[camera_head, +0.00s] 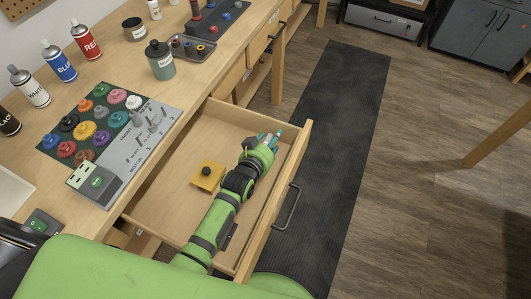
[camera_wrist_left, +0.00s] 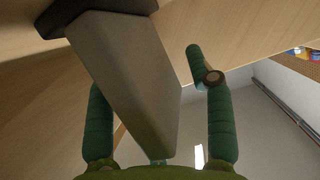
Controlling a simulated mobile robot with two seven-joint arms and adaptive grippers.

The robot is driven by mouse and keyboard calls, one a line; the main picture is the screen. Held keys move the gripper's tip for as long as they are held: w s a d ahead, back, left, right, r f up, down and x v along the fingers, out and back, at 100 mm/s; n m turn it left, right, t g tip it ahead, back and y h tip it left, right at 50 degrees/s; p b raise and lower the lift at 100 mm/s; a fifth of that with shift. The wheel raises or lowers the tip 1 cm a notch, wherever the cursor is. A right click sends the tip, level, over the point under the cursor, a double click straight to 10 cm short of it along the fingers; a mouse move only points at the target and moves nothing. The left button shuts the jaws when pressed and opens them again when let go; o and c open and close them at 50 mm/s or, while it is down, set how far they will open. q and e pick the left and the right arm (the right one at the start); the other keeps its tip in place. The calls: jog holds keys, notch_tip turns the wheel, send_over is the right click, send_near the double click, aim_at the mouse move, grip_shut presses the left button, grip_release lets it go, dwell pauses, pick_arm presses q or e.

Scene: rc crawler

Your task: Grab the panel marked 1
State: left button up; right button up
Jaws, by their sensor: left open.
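A yellow square panel (camera_head: 207,177) with a dark round knob lies in the open wooden drawer (camera_head: 165,195). I cannot read a number on it. My left gripper (camera_head: 272,138) is over the far right part of the drawer, beyond the panel and apart from it. In the left wrist view its two green fingers (camera_wrist_left: 175,95) are spread. A grey tapered bar (camera_wrist_left: 130,80) with a dark base shows large between them; I cannot tell what it is or whether a finger touches it. My right gripper is not in view.
The workbench beside the drawer carries a green and grey board (camera_head: 115,135) with coloured gears, several spray cans (camera_head: 60,62), a jar (camera_head: 160,62) and a small tray (camera_head: 192,48). The drawer front has a dark handle (camera_head: 287,208). A dark mat (camera_head: 325,150) lies on the floor.

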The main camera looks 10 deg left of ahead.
pick_arm(q)
grip_shut()
jog(key=shift+r, duration=0.15)
